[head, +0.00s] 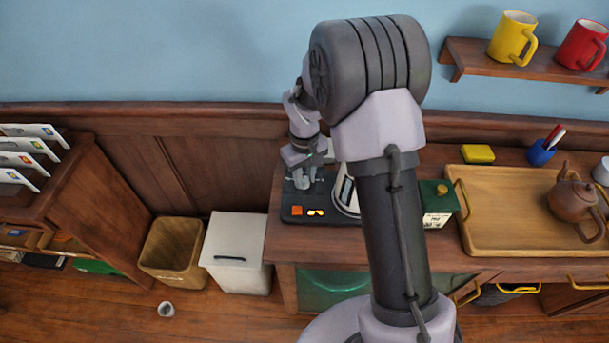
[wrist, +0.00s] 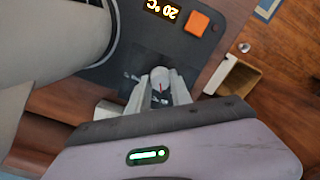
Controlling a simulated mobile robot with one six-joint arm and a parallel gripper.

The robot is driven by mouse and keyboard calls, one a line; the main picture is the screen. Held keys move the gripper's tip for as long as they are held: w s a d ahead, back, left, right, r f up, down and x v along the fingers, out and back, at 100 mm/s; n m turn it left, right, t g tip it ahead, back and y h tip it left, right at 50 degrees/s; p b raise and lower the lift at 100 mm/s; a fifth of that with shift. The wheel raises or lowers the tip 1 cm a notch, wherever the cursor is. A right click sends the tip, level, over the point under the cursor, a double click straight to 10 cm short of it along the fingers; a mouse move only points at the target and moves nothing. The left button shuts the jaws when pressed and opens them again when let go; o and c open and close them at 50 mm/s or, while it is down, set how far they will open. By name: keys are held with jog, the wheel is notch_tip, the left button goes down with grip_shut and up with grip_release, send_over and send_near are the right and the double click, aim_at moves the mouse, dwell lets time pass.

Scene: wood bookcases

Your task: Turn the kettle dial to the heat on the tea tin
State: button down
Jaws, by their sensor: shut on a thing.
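The dial (wrist: 160,79) is a small grey-white knob with a red mark, on the dark kettle base (wrist: 134,52). My gripper (wrist: 159,88) is shut on the dial, one finger on each side; in the head view my gripper (head: 303,182) is over the back of the base (head: 289,198). The display (wrist: 163,8) reads 20 °C, upside down in the wrist view. The white kettle (wrist: 62,32) stands on the base; my arm hides most of it in the head view (head: 345,198).
An orange button (wrist: 196,23) sits beside the display. Right of the tin is a wooden tray (head: 475,241) with a brown teapot (head: 572,203). A yellow block (head: 478,153) and blue pen cup (head: 540,153) stand behind. Bins (head: 235,250) stand on the floor left of the counter.

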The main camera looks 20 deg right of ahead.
jog(key=m, duration=0.5)
jog(key=shift+m, duration=0.3)
jog(key=m+b, duration=0.1)
jog(key=m, duration=0.8)
jog(key=shift+b, duration=0.4)
jog(key=m+b, duration=0.1)
jog(key=m, duration=0.3)
jog(key=shift+m, duration=0.3)
jog(key=c, duration=1.2)
grip_release()
jog(key=shift+o, duration=0.2)
jog(key=shift+r, duration=0.1)
